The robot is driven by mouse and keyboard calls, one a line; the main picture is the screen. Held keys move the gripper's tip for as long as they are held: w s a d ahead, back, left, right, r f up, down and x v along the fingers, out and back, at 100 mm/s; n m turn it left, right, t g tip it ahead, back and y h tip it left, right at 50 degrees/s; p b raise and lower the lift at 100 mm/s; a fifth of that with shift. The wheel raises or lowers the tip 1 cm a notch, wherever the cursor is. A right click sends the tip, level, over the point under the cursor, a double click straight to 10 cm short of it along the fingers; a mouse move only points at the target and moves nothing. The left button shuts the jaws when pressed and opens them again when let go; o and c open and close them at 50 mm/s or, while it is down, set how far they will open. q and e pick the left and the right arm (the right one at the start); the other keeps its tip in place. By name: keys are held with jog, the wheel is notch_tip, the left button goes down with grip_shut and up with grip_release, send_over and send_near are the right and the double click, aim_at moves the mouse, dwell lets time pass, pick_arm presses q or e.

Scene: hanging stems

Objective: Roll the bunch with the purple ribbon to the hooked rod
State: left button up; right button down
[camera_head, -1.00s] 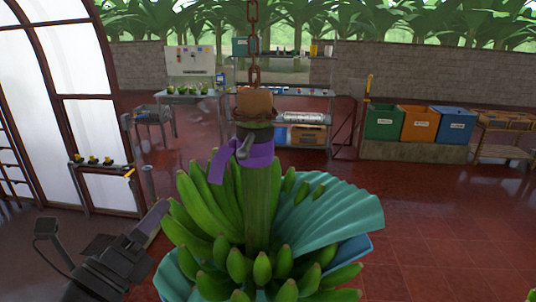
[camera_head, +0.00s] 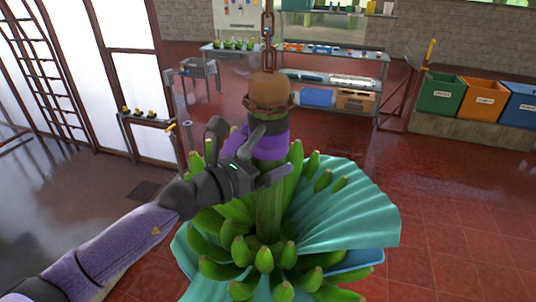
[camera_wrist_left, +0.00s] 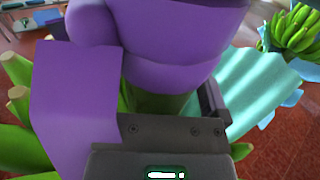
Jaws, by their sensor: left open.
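The bunch of green bananas (camera_head: 265,255) hangs upright from a chain, its thick stem topped by a brown stub. A purple ribbon (camera_head: 270,142) wraps the stem just below the stub and fills the upper left wrist view (camera_wrist_left: 170,45). My left gripper (camera_head: 262,158) is open at the ribbon, with its fingers beside the upper stem. Part of one finger shows beside the stem in the left wrist view; whether it touches is unclear. A teal sheet (camera_head: 345,210) spreads around the bunch. I cannot pick out the hooked rod for certain. My right gripper is out of view.
The chain (camera_head: 267,28) runs up out of view. Another green bunch (camera_wrist_left: 298,28) shows at the upper right of the left wrist view. Behind stand a metal shelf (camera_head: 335,88) and green, orange and blue bins (camera_head: 440,95). The red floor at right is open.

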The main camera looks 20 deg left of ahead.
pick_arm(q)
jog(key=shift+w+d, duration=0.1)
jog(key=shift+w, duration=0.05)
grip_shut()
dwell(0.4)
